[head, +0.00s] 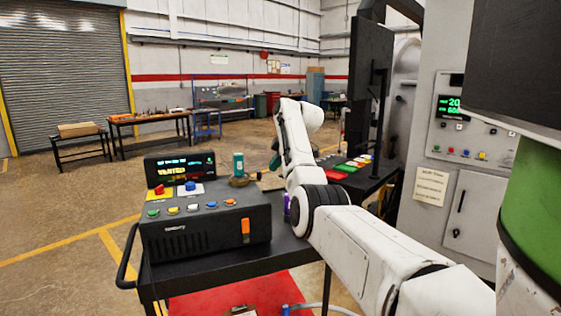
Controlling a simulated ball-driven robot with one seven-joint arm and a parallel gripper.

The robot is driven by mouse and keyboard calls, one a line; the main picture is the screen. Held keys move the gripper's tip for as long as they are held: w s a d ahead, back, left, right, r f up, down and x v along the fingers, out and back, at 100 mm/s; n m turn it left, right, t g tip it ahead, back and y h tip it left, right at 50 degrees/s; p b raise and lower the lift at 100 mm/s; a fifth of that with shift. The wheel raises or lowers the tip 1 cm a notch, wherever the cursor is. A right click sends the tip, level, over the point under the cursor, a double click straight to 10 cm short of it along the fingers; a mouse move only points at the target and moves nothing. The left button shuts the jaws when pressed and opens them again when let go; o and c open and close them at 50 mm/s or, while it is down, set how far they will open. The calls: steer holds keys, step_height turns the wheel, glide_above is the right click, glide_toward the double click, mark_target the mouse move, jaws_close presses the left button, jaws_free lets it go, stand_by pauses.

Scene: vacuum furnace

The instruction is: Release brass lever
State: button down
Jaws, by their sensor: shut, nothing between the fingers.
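I cannot make out the brass lever for certain. A small dull brass-brown piece (240,182) sits at the foot of a teal cylinder (238,163) on the black cart (285,243), behind the control box. It is too small to tell whether it is the lever. My white arm comes in from the lower right, bends over the cart and rises to a folded wrist near the picture's middle. My gripper does not show; the arm links hide that area. A dark green part beside the upper link is half hidden and unclear.
The black control box (205,232) with coloured buttons and a lit display (180,168) fills the cart's left side. Coloured blocks (345,165) lie on the dark surface beyond my arm. The grey furnace cabinet (462,185) stands close on the right.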

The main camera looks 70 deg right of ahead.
steer(key=shift+b+v, duration=0.3)
steer(key=shift+v, duration=1.5)
steer(key=shift+d, duration=0.15)
